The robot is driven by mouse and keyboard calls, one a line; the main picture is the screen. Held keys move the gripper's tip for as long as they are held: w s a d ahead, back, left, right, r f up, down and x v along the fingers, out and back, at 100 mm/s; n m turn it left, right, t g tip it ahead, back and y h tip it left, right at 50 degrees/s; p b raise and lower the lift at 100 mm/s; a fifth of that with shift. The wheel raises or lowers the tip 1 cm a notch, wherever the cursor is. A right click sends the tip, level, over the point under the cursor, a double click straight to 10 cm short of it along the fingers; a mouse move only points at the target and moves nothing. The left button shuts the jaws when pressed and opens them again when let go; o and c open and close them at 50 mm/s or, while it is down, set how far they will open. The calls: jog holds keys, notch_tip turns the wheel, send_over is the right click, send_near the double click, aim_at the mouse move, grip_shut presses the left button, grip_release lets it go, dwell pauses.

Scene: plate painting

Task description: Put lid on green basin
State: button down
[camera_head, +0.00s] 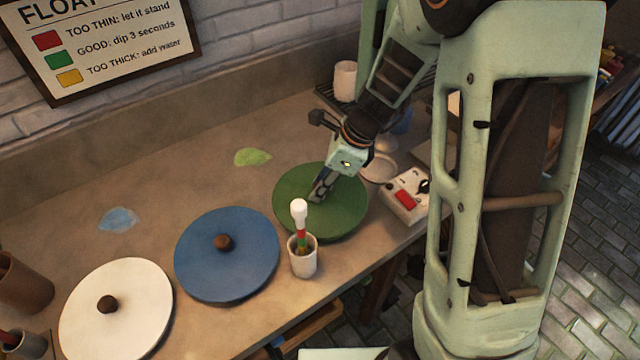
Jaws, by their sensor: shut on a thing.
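The green lid (345,218) is a round flat disc on the right part of the counter. My gripper (318,195) reaches down from the upper right to the middle of it and is shut there on its knob, which the fingers hide. I cannot tell whether the lid rests on something or is held slightly above it. The green basin itself cannot be made out; anything under the lid is covered.
A blue lid (228,272) and a white lid (118,320) with brown knobs lie to the left. A white cup (303,262) with a white-tipped, striped stick stands close in front of the green lid. A box with a red button (405,197) is at right. Green (253,157) and blue (118,219) splotches mark the counter.

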jog(key=shift+f, duration=0.1)
jog(key=c, duration=1)
grip_release()
jog(key=shift+r+p, duration=3.45)
jog(key=shift+r, duration=0.1)
